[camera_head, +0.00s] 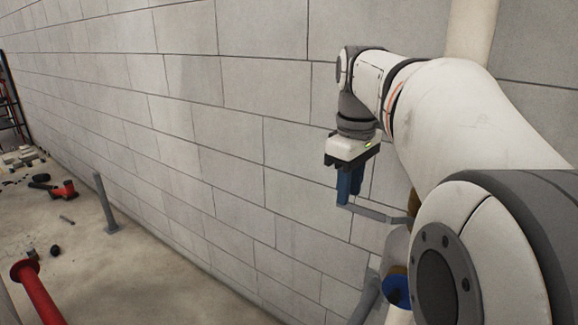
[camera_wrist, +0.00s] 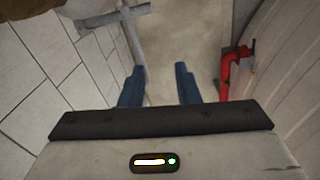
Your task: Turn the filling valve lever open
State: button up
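My gripper (camera_head: 349,190) points down in front of the block wall, with two blue fingers. In the wrist view the fingers of my gripper (camera_wrist: 161,70) stand apart with a gap between them. A grey lever (camera_head: 372,212) runs from the fingertips rightward to the valve, which is mostly hidden behind my arm. The lever (camera_wrist: 134,40) also shows in the wrist view, its end at the tip of the left finger. I cannot tell whether it touches that finger or lies between the two.
The block wall (camera_head: 235,100) runs close behind my gripper. A blue part (camera_head: 397,290) shows low beside my arm. A grey post (camera_head: 106,205), a red pipe (camera_head: 38,290) and loose items stand on the floor at left. A red pipe fitting (camera_wrist: 232,68) is right in the wrist view.

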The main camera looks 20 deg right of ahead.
aim_at(358, 206)
jog(key=shift+n, duration=0.7)
jog(key=d+r, duration=0.2)
jog(key=r, duration=0.1)
jog(key=shift+w+d+r, duration=0.3)
jog(key=shift+w+d, duration=0.1)
notch_tip(358, 206, down, 8)
jog(key=shift+r+p, duration=0.25)
jog(key=shift+p, duration=0.1)
jog(key=shift+c, duration=0.3)
grip_shut()
